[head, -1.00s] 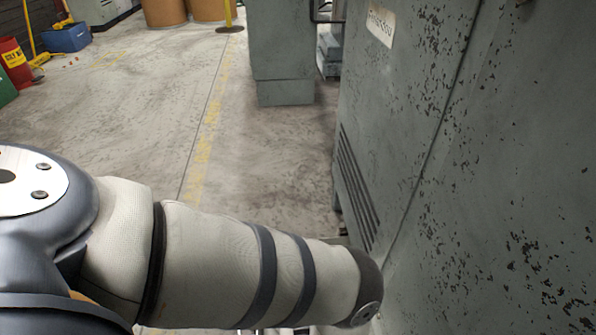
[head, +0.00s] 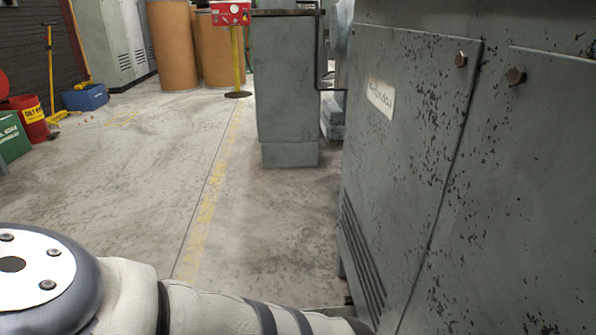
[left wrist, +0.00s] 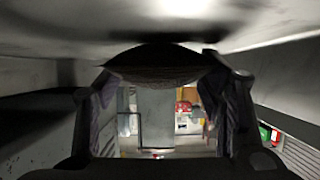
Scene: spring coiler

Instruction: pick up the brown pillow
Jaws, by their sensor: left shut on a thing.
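The brown pillow (left wrist: 155,66) shows in the left wrist view as a dark, rounded, shaded shape across the upper middle. My left gripper (left wrist: 161,82) has one finger at each side of it and is shut on it. Pale surfaces lie close above and to the sides of the gripper. In the head view only part of my left arm shows along the bottom edge; the gripper and the pillow are out of sight there. My right gripper is in neither view.
A large grey-green machine cabinet (head: 415,150) fills the right of the head view, close to my left arm. A grey machine pedestal (head: 286,90) stands ahead. Brown drums (head: 172,45) and a blue bin (head: 86,97) stand farther back. The concrete floor at centre left is clear.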

